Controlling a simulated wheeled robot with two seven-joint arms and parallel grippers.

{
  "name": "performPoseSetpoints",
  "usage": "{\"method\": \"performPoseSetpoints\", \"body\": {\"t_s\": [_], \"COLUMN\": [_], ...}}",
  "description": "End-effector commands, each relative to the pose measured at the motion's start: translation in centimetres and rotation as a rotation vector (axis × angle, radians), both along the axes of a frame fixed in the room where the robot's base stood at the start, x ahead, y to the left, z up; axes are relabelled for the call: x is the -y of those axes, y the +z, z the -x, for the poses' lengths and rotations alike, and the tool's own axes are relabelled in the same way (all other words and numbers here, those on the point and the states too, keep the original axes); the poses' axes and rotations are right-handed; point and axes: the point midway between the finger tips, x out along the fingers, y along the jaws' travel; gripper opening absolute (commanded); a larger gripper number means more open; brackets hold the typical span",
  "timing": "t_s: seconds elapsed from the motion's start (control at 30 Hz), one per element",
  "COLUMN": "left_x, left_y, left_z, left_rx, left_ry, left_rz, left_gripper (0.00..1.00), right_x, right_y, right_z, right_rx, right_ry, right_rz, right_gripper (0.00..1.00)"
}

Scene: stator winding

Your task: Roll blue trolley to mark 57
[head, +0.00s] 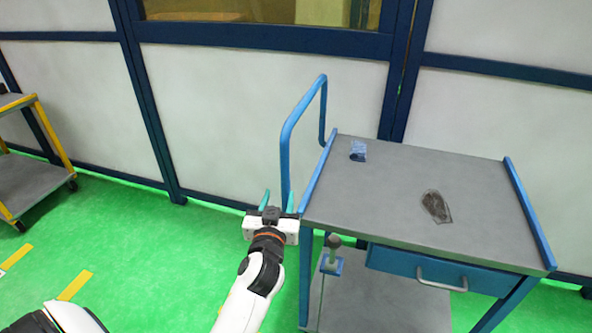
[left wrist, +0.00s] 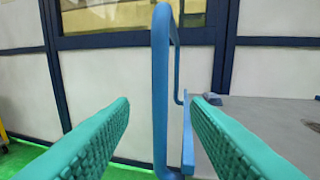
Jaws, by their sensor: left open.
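The blue trolley (head: 400,185) has a grey top, blue side rails and a drawer, and stands at the right in the head view. Its bent blue push handle (head: 287,150) rises at its left end. My left gripper (head: 277,203) is at the lower part of that handle. In the left wrist view the handle (left wrist: 161,90) stands upright between the two green textured fingers (left wrist: 160,125). The fingers are open, with a gap on both sides of the bar. Mark 57 cannot be made out. My right gripper is not in view.
A blue cloth (head: 358,151) and a dark flat piece (head: 436,206) lie on the trolley top. A yellow-framed trolley (head: 35,180) stands at the far left. A panelled wall (head: 230,110) runs close behind. Green floor (head: 130,230) with yellow dashes (head: 75,285) is clear at left.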

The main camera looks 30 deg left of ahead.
Motion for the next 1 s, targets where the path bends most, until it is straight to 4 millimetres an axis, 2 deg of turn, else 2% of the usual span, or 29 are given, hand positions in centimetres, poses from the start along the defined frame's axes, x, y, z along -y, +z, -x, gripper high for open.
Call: {"method": "performPoseSetpoints", "body": {"t_s": [0.3, 0.5, 0.7, 1.0], "left_x": [-2.6, -3.9, -4.5, -4.6], "left_y": [0.2, 0.1, 0.0, -0.1], "left_z": [-5.6, -8.6, -10.0, -10.1], "left_rx": [-0.002, -0.002, -0.002, -0.003], "left_ry": [-0.001, -0.002, -0.002, -0.003], "left_rz": [-0.004, -0.001, 0.000, 0.000], "left_gripper": [0.43, 0.43, 0.43, 0.43], "right_x": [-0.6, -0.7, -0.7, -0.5], "right_y": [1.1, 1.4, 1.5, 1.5], "right_z": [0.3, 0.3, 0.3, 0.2], "right_rx": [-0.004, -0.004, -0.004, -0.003], "right_ry": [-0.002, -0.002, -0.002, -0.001], "right_rz": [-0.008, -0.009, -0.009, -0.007], "right_gripper": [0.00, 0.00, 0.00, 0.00]}}
